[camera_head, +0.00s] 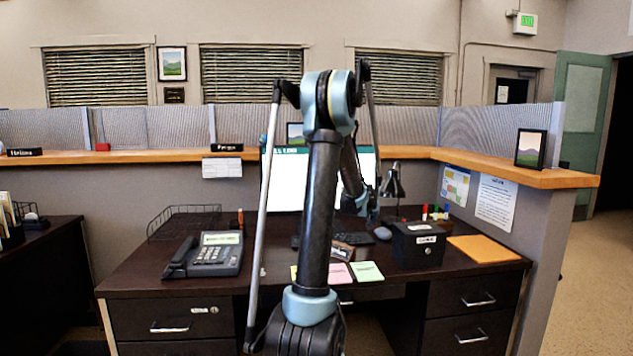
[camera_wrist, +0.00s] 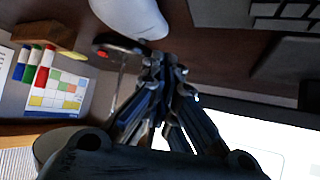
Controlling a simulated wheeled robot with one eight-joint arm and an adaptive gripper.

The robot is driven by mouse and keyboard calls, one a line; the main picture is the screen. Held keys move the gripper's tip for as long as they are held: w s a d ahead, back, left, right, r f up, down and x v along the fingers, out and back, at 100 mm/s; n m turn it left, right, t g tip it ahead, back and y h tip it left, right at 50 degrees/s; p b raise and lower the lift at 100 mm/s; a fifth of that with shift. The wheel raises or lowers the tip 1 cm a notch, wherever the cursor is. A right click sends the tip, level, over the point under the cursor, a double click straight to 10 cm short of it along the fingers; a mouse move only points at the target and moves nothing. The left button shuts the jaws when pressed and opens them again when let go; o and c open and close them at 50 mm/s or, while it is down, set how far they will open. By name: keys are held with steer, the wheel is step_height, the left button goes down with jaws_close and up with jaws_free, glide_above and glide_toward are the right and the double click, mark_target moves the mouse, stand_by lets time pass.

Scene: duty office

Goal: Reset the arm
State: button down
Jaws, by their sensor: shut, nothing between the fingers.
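My arm rises through the middle of the head view, bends at a high elbow and reaches forward and down over the desk (camera_head: 130,270). My gripper (camera_wrist: 165,68) shows in the wrist view with its fingers together and nothing between them. In the head view the gripper is mostly hidden behind my own arm, near the monitor and the desk lamp. The wrist view shows it above the dark desk top, close to the white mouse (camera_wrist: 130,15). I cannot tell whether it touches anything.
The monitor (camera_head: 285,185), lamp (camera_head: 392,183), keyboard (camera_wrist: 285,15) and markers (camera_wrist: 35,65) surround the gripper. A black box (camera_head: 418,245) and orange folder (camera_head: 484,248) lie right; a phone (camera_head: 208,255) and wire tray (camera_head: 183,220) left. A wooden-topped partition (camera_head: 510,172) encloses the desk.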

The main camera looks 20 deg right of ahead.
stand_by(0.3)
